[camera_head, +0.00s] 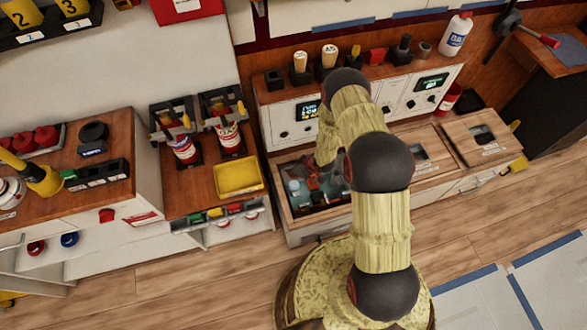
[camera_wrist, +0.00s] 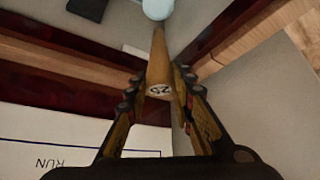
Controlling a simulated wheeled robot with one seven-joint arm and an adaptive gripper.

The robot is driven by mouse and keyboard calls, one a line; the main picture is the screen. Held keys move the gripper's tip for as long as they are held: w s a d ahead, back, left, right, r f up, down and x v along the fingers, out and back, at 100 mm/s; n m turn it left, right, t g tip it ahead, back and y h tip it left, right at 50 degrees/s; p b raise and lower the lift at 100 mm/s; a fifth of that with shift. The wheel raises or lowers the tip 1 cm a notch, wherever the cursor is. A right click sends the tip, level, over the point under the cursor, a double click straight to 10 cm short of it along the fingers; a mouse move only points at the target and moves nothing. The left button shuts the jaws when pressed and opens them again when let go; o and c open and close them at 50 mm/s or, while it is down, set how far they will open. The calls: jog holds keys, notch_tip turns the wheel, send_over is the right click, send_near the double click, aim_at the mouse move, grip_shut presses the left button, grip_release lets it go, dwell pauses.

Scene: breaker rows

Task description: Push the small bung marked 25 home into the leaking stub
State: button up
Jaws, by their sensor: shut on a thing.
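The small bung (camera_wrist: 158,62) is a tan, tapered plug with a pale label that seems to read 25 upside down. My gripper (camera_wrist: 157,92) is shut on it in the wrist view, with a finger on either side. The bung points away from the wrist, toward a pale blue rounded thing (camera_wrist: 158,8) at the top edge. I cannot tell if that thing is the leaking stub, or if the bung touches it. In the head view my own arm hides the gripper and the bung.
Two pale-topped plugs (camera_head: 329,56) stand on the shelf above the white panel (camera_head: 290,120). An open drawer (camera_head: 292,222) with bottles lies below my arm. A yellow tray (camera_head: 238,177) is to the left. In the wrist view, dark red rails (camera_wrist: 60,90) flank the bung.

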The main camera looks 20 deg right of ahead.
jog(key=shift+f, duration=0.1)
jog(key=shift+f+b, duration=2.3)
jog(key=shift+f, duration=0.5)
jog(key=shift+s+f, duration=0.1)
jog(key=shift+f, duration=0.1)
jog(key=shift+f+b, duration=2)
jog(key=shift+f, duration=0.35)
jog(key=o, duration=1)
jog(key=shift+r, duration=0.15)
jog(key=shift+v, duration=5.9)
